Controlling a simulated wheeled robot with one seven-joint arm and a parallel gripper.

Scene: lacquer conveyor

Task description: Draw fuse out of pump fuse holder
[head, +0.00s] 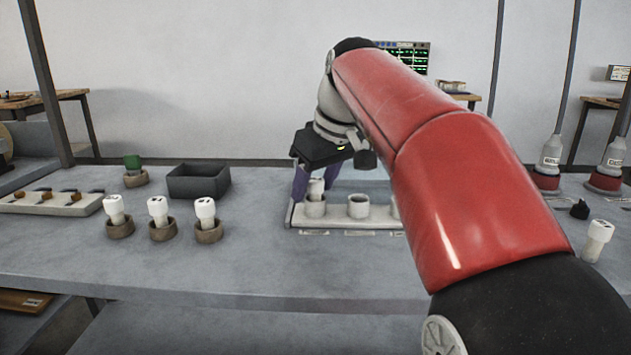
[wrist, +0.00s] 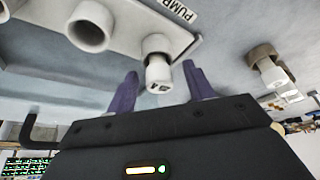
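The white pump fuse (head: 317,186) stands in the leftmost white socket of a pale holder strip (head: 380,219) in the head view. In the wrist view the fuse (wrist: 158,72) sits in its round holder (wrist: 160,43) beside a label reading PUMP (wrist: 178,10). My gripper (head: 315,182) is over that holder with its purple fingers pointing down. In the wrist view my gripper (wrist: 160,84) is open, one finger on each side of the fuse, with a visible gap on both sides. How deep the fuse sits is hidden.
An empty-looking socket (head: 358,206) is beside the pump holder; my arm hides the strip's right end. Several white fuses in brown rings (head: 163,229) stand left. A dark bin (head: 198,182) is behind them. Another white fuse (head: 597,241) stands far right. The front tabletop is clear.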

